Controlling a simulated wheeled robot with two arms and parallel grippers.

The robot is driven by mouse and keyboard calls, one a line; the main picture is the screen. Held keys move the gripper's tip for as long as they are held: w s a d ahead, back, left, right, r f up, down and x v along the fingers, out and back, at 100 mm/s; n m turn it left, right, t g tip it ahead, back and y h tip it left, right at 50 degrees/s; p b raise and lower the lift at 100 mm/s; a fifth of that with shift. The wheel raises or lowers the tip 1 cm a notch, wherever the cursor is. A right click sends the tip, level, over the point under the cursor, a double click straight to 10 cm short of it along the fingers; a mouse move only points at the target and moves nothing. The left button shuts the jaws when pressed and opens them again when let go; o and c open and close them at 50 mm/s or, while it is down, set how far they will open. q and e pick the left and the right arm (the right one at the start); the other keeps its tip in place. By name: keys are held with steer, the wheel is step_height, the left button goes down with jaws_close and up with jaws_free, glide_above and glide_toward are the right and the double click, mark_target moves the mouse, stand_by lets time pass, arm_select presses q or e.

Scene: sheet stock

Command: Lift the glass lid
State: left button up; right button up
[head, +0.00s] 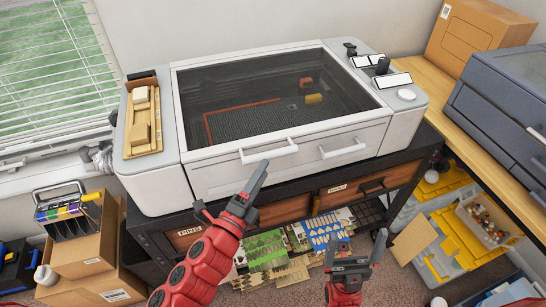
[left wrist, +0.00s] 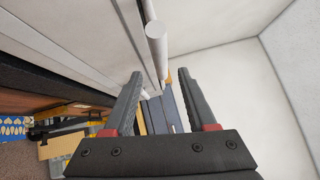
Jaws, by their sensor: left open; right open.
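The glass lid (head: 285,92) is a dark pane in a white frame on top of a white machine, and it lies closed. My left gripper (head: 232,186) is open and empty, just below and in front of the left handle. In the left wrist view a white bar (left wrist: 156,42) shows ahead of the open fingers (left wrist: 155,82); contact cannot be seen. My right gripper (head: 356,243) is open and empty, lower down in front of the stand, away from the lid.
The machine sits on a black stand with wooden drawers (head: 352,189). Printed sheets (head: 290,248) lie below. A wooden tray with blocks (head: 145,125) rests on the machine's left side. Cardboard boxes (head: 85,235) stand at left; a wooden bench (head: 450,95) is at right.

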mark_target(271, 158)
arm_select(q)
steer(key=p+x, duration=0.1)
steer(key=x, duration=0.4)
steer(key=shift+w+d+r, duration=0.15)
steer(key=shift+w+r, duration=0.05)
steer(key=shift+w, duration=0.05)
steer(key=shift+w+d, duration=0.25)
steer(key=shift+w, duration=0.25)
jaws_close()
steer(key=shift+f, duration=0.1)
stand_by(0.7)
